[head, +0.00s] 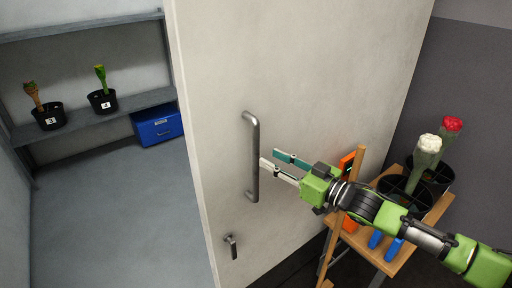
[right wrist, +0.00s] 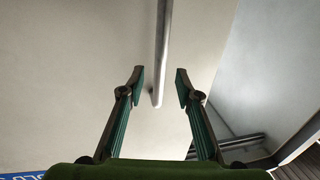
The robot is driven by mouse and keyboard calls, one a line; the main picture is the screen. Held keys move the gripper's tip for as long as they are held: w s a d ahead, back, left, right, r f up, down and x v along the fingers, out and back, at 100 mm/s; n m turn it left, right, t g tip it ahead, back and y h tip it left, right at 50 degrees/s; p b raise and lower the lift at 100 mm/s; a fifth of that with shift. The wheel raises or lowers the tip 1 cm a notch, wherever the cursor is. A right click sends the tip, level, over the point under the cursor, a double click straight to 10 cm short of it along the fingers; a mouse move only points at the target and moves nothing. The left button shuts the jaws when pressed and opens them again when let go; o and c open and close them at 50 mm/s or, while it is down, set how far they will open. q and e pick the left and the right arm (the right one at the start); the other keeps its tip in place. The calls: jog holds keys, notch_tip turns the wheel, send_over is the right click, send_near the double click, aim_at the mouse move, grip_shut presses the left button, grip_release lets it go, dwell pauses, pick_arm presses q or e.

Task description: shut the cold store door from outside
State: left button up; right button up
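The cold store door (head: 300,80) is a large pale panel standing open, with the store's inside visible to its left. A vertical grey bar handle (head: 252,150) is fixed on the door, and a small lever (head: 232,245) sits below it. My right gripper (head: 270,162) is open beside the bar handle, its fingers pointing left toward it. In the right wrist view the handle (right wrist: 161,60) lies ahead, between the lines of the two open fingertips (right wrist: 160,83); its lower end shows near the tips. Contact cannot be told. My left gripper is not in view.
Inside the store, a shelf (head: 85,120) holds two black pots, numbered 3 (head: 49,117) and 4 (head: 102,101), and a blue box (head: 158,124) is below. At right, a wooden stand (head: 410,245) holds black buckets with white (head: 428,150) and red (head: 451,126) tulip bunches. The store floor (head: 110,210) is clear.

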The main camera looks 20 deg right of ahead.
aim_at(255, 151)
jog(key=p+x, duration=0.2)
jog(key=x, duration=0.5)
jog(key=shift+a, duration=0.1)
jog(key=shift+c, duration=0.3)
grip_shut()
